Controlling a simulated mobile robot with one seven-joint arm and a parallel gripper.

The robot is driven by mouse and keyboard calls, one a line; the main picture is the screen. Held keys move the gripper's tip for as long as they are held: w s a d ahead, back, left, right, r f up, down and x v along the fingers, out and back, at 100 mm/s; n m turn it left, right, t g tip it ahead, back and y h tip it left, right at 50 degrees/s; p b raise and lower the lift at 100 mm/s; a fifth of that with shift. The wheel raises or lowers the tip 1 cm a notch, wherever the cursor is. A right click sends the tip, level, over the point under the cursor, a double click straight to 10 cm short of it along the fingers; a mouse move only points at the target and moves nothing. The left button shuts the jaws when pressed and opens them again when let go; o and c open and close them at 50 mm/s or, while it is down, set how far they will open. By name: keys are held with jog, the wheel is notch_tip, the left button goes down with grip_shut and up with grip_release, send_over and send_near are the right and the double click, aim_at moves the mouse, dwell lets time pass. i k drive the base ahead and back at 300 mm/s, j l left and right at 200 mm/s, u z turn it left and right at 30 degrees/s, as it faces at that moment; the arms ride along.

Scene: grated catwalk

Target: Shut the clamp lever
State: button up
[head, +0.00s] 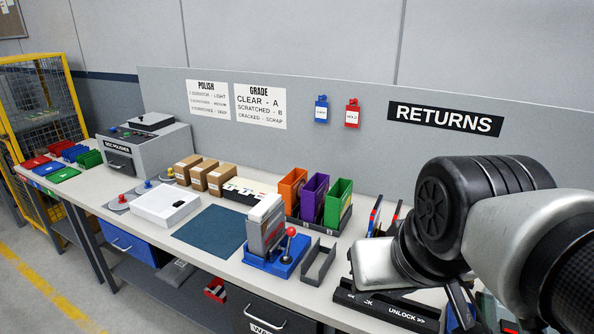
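A clamp-like device with a blue base (274,262) stands near the front edge of the bench. It holds a grey upright block (265,226). A lever with a red ball knob (291,232) stands roughly upright at its right side; I take this as the clamp lever. I cannot tell how far it is closed. My arm fills the right side of the head view, to the right of the device and apart from it.
A grey open bracket (318,264) stands just right of the device. A black bar marked UNLOCK (385,306) lies below my arm. Orange, purple and green bins (339,205) stand behind. A dark blue mat (211,232) on the left is bare.

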aim_at(291, 231)
jog(key=i+j+z, duration=0.1)
jog(key=i+j, duration=0.25)
jog(key=j, duration=0.3)
jog(key=i+j+z, duration=0.15)
jog(key=j, duration=0.2)
jog(key=i, duration=0.05)
